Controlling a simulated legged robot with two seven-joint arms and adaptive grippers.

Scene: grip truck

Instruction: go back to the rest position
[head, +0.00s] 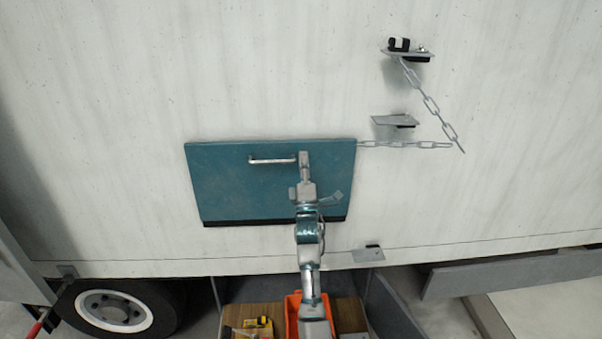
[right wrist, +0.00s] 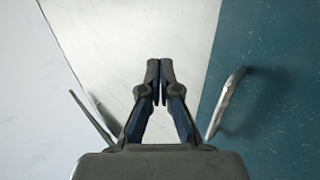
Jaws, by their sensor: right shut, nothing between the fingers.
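My right gripper (head: 304,160) reaches up in front of the teal panel (head: 240,190) on the truck's white side wall. In the right wrist view the fingers (right wrist: 160,72) are shut with their tips together and nothing between them. The panel's metal handle (head: 272,160) lies just left of the gripper in the head view. In the right wrist view the handle (right wrist: 226,102) stands to the right of the fingers, apart from them, on the teal surface (right wrist: 268,90). My left gripper is not in view.
A lower bracket (head: 368,254) juts out below. An orange crate (head: 292,312) and a yellow item (head: 262,326) lie under the wall. A wheel (head: 115,308) is at lower left.

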